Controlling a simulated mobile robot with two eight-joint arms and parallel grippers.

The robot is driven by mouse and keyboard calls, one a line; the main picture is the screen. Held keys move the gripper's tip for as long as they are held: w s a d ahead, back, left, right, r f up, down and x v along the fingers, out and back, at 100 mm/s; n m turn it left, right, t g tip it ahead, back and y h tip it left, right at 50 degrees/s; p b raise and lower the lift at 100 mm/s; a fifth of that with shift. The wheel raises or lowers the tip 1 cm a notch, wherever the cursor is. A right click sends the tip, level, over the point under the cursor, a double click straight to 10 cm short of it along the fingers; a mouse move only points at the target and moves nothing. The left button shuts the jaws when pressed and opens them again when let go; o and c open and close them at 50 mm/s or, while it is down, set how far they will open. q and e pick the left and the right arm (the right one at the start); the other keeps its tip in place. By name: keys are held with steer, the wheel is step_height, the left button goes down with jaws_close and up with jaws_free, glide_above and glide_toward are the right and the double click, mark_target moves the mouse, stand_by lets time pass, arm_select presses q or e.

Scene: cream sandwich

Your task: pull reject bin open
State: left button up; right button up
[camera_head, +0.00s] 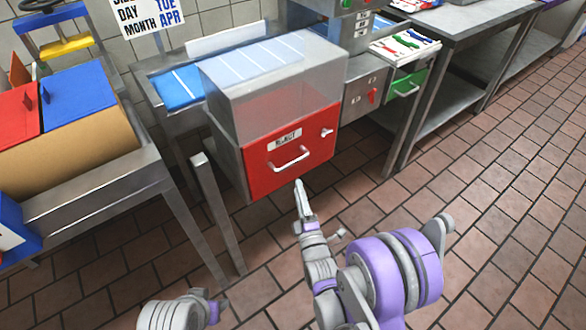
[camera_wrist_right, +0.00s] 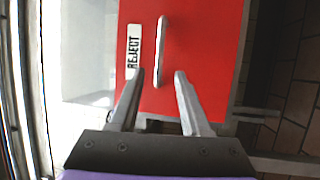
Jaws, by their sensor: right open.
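The reject bin is a red drawer front (camera_head: 262,165) with a white label and a pale bar handle (camera_head: 290,159), under a clear-sided box; it looks closed. My right gripper (camera_head: 300,190) is in front of and below the handle in the head view. In the right wrist view the red front (camera_wrist_right: 208,45) fills the middle, with the REJECT label (camera_wrist_right: 133,52) beside the handle (camera_wrist_right: 160,50). The right gripper (camera_wrist_right: 160,75) is open, its two fingers spread with the handle's near end between them in the picture. I cannot tell whether they touch it. My left arm shows only at the bottom edge; its jaws are unclear.
A metal post (camera_head: 217,212) stands left of the bin. A steel table (camera_head: 85,205) with red and blue lidded boxes is at the left. A green drawer (camera_head: 405,88) and steel table (camera_head: 470,20) are at the right. Tiled floor (camera_head: 480,220) is open at the right.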

mark_target(291, 162)
steer(key=x, duration=1)
steer(key=shift+w+r, duration=0.1)
jaws_close()
stand_by(1.1)
